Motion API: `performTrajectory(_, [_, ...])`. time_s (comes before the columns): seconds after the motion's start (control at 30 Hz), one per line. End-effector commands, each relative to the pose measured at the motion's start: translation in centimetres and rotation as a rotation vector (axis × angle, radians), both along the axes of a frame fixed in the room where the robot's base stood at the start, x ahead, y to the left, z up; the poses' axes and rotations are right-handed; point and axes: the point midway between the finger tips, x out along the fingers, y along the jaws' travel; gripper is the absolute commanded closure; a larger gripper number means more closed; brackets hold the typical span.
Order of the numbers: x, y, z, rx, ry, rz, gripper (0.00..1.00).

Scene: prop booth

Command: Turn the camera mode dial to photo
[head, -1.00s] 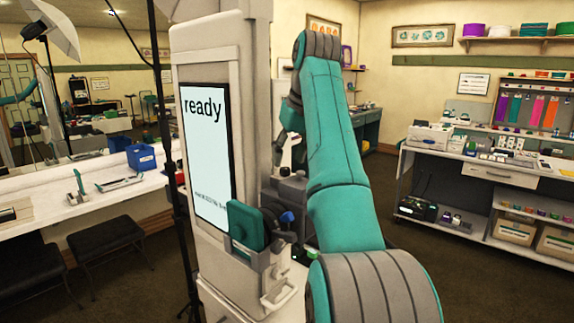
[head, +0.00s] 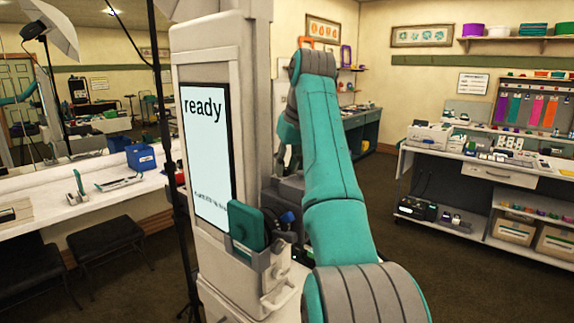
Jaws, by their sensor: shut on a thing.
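I cannot make out the camera or its mode dial in the head view. My teal and grey arm rises from the bottom right, bends at its elbow and runs down behind its own upper link. Its far end and my gripper are hidden behind the arm and the pale column, so I cannot see what the gripper touches.
My pale column carries a screen (head: 207,150) reading "ready". A white counter (head: 120,205) with a blue bin (head: 141,157) and black stools (head: 107,247) stand left. A shelved white cart (head: 480,170) stands right. Open dark floor lies between the arm and the cart.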

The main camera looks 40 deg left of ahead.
Motion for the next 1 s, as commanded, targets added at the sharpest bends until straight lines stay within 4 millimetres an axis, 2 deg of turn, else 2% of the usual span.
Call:
performTrajectory(0.27, [-0.12, 0.09, -0.06, 0.0, 0.0, -0.075, 1.0])
performTrajectory(0.7, [-0.31, 0.21, -0.01, -0.001, 0.0, -0.364, 1.0])
performTrajectory(1.0, [-0.33, 0.23, -0.02, -0.001, 0.0, -0.492, 1.0])
